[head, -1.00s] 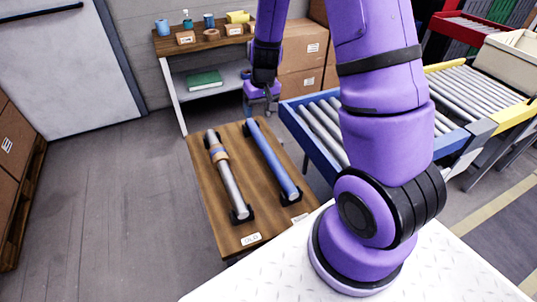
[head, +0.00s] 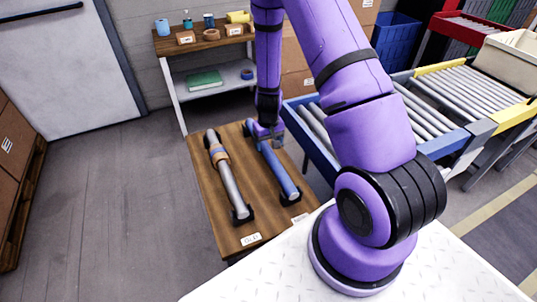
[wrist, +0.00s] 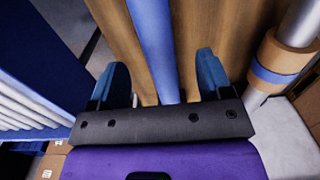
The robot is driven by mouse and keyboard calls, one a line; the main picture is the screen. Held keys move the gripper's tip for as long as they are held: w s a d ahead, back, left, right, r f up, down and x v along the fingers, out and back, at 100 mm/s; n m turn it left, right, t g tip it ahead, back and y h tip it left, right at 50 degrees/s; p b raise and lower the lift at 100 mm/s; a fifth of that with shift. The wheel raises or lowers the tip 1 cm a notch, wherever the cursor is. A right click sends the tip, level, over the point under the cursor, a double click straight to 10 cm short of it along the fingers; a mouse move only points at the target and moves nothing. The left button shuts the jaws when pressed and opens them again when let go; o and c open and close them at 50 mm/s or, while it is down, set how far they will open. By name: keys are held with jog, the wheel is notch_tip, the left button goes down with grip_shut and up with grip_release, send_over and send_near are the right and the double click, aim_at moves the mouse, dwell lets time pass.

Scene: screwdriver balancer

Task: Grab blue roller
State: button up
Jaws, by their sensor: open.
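The blue roller (head: 280,172) lies lengthwise on the right side of a low wooden table (head: 222,225), with black supports at its ends. My gripper (head: 268,138) is over the far part of this roller and hides some of it. In the wrist view the open jaws (wrist: 160,78) stand on either side of the blue roller (wrist: 154,38), with gaps to it on both sides. Whether the fingertips are level with the roller or above it, I cannot tell.
A grey roller (head: 229,184) with tan and blue bands lies parallel on the left; it also shows in the wrist view (wrist: 300,25). A blue-framed roller conveyor (head: 320,150) stands close on the right. A shelf (head: 215,38) with small items stands behind. Floor on the left is clear.

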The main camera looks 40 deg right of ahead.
aim_at(269, 150)
jog(key=shift+w+d+f, duration=0.1)
jog(key=shift+d+f, duration=0.05)
jog(key=shift+f, duration=2.7)
jog(key=shift+c, duration=0.2)
jog(key=c, duration=1.2)
jog(key=shift+r, duration=0.1)
